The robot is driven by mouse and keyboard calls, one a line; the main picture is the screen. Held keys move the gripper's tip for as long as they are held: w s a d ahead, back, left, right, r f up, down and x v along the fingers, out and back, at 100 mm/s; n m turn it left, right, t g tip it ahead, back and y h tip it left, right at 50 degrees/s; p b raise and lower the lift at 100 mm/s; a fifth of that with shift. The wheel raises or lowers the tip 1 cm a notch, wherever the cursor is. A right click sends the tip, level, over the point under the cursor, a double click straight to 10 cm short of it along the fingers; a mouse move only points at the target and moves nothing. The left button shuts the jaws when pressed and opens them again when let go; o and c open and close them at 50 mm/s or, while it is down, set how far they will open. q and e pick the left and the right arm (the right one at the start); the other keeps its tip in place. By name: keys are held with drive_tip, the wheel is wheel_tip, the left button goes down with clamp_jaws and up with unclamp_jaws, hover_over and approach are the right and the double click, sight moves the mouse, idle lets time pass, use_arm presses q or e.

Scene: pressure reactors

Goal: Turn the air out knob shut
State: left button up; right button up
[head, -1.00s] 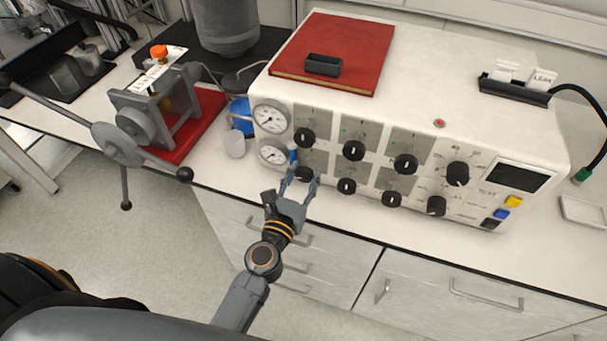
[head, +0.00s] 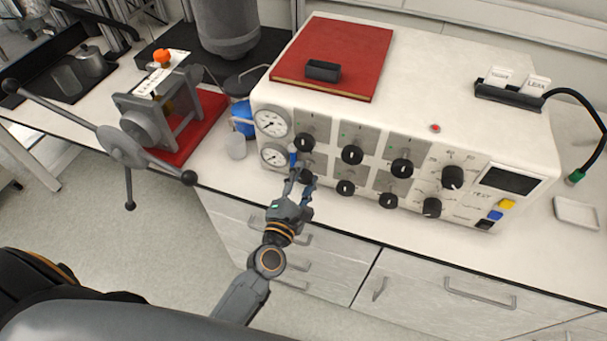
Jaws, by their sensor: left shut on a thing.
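The white control box (head: 440,120) stands on the bench with rows of black knobs on its front. A small blue part (head: 292,156) shows just above the fingers. The panel labels are too small to read, so I cannot tell the knob's name or its pointer's angle. My right gripper is not in view.
A red book (head: 335,50) with a small black object lies on top of the box. A clamp-like device with a long-armed handle (head: 122,147) stands at left on a red base. A small beaker (head: 236,146) stands close to the box's left end. Drawers lie below.

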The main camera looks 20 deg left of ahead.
use_arm(q)
drive_tip(key=m+p, duration=0.2)
drive_tip(key=m, duration=0.4)
drive_tip(key=shift+r+p, duration=0.1)
drive_tip(key=shift+p, duration=0.2)
drive_tip(key=m+p, duration=0.1)
drive_tip(key=m, duration=0.2)
drive_tip(key=shift+m, duration=0.4)
drive_tip(key=shift+m+p, duration=0.65)
drive_tip(key=shift+m, duration=0.85)
drive_tip(key=o, duration=1.2)
drive_tip(key=shift+c, duration=0.2)
drive_tip(key=s, duration=1.2)
drive_tip(key=shift+a, duration=0.2)
